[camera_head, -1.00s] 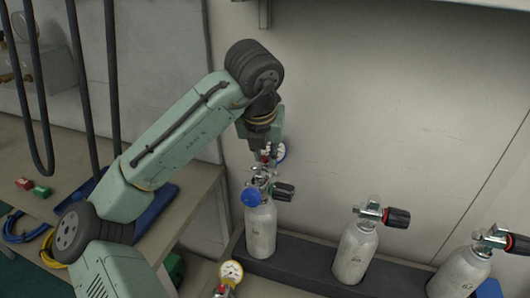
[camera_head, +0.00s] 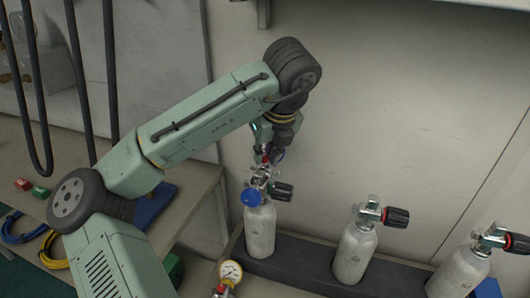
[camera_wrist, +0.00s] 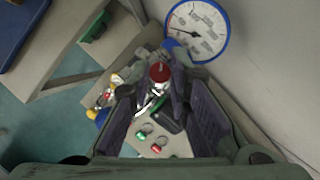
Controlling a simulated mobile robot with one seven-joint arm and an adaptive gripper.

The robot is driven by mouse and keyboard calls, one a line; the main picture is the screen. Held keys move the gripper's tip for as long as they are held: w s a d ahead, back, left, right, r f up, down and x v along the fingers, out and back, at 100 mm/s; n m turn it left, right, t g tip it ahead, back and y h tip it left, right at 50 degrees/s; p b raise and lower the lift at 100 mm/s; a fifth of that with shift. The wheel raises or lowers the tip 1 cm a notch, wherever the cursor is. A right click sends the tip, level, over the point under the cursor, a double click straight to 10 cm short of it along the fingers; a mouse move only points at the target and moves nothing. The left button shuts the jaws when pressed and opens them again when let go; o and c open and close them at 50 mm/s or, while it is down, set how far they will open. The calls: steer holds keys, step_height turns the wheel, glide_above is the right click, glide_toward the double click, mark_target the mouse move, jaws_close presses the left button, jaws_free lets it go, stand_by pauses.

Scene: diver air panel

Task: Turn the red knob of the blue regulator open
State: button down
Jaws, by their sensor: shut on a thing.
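The blue regulator sits on top of the leftmost white cylinder (camera_head: 261,233); its blue round cap (camera_head: 250,197) faces the head camera. Its red knob (camera_wrist: 159,72) shows between my finger pads in the wrist view. My gripper (camera_head: 268,153) comes down from above, tilted, and is shut on the red knob. The exact contact of the pads with the knob is hard to see.
Two more cylinders (camera_head: 355,254) with black-knobbed valves stand to the right in a dark rack (camera_head: 301,274). A yellow-rimmed gauge (camera_head: 231,271) stands in front. A bench (camera_head: 187,207) with hoses is at left. The pale wall (camera_head: 400,110) is close behind.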

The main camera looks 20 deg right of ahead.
steer(key=n+y, duration=0.1)
steer(key=n, duration=0.1)
steer(key=n+g+y, duration=0.1)
steer(key=n, duration=0.2)
steer(key=shift+w+d+n, duration=0.1)
steer(key=shift+d+n, duration=0.1)
steer(key=shift+n, duration=0.1)
stand_by(0.5)
steer(key=c, duration=1.5)
jaws_free()
steer(key=s+d+r, duration=0.1)
steer(key=s+d, duration=0.2)
steer(key=s+d+r, duration=0.2)
steer(key=s, duration=0.2)
steer(key=s+d+r, duration=0.1)
steer(key=s+d, duration=0.2)
steer(key=s, duration=0.1)
steer(key=shift+d+r, duration=0.3)
steer(key=shift+d, duration=0.05)
